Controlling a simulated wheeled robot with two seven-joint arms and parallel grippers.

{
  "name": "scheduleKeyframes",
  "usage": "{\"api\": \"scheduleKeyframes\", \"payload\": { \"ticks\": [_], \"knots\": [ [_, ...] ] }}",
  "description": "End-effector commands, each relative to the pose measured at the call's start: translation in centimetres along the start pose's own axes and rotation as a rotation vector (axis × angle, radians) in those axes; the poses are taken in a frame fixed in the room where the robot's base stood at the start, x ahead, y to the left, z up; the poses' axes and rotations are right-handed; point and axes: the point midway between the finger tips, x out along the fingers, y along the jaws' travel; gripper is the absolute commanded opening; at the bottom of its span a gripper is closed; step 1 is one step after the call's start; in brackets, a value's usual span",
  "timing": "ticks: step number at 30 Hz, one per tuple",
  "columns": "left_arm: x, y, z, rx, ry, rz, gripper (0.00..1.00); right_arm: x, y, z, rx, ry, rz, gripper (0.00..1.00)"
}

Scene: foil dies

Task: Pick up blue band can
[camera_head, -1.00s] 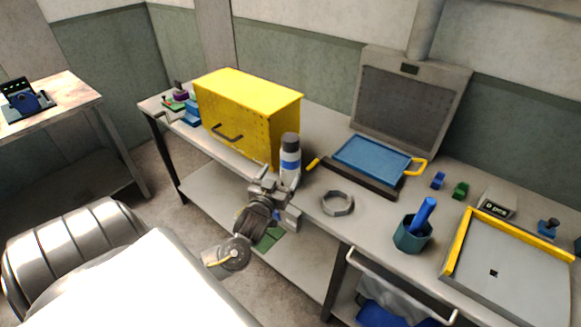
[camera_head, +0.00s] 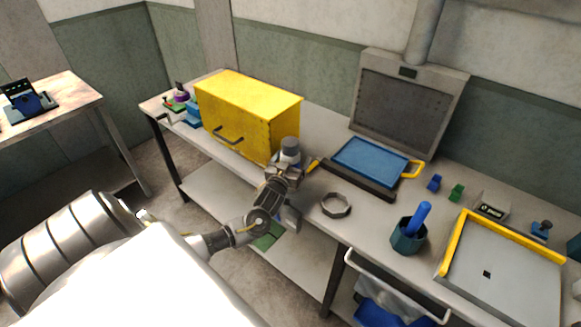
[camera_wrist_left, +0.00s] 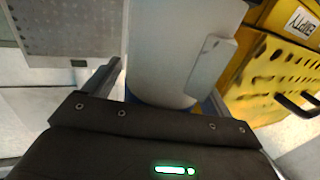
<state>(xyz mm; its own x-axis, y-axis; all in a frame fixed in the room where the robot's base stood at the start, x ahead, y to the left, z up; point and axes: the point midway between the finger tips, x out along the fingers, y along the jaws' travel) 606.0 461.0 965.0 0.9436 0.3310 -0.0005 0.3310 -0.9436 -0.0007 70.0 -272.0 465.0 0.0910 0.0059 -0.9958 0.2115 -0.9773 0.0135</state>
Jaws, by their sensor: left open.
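The blue band can (camera_head: 290,145) stands on the workbench in front of the yellow cabinet's right end. In the head view only its grey cap and upper part show; my left gripper (camera_head: 286,171) hides the rest. In the left wrist view the white can (camera_wrist_left: 165,50) fills the middle, close to the palm, with a bit of its blue band at its lower edge. My left gripper is open, its fingers (camera_wrist_left: 158,70) on either side of the can. Whether a finger touches it I cannot tell. My right gripper is not in view.
The yellow cabinet (camera_head: 245,105) with a dark handle stands close behind and left of the can. To the right lie a grey ring (camera_head: 336,205), a blue tray (camera_head: 370,160) and a teal cup (camera_head: 408,238). A yellow-edged plate (camera_head: 500,265) is further right.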

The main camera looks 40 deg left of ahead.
Motion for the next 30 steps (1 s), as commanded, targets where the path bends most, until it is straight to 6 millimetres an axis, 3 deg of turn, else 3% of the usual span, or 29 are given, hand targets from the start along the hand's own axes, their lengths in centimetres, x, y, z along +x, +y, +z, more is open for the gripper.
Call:
{"api": "scheduleKeyframes", "payload": {
  "ticks": [8, 22, 30],
  "knots": [
    [0.31, 0.02, 0.08, 0.000, -0.001, 0.001, 0.85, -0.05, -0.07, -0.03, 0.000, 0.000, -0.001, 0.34],
    [0.28, 0.02, 0.07, 0.000, -0.001, 0.000, 0.23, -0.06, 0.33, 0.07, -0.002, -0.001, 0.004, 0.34],
    [0.32, 0.01, -0.13, -0.002, 0.003, 0.000, 0.21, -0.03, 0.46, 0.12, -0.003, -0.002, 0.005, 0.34]
  ]
}}
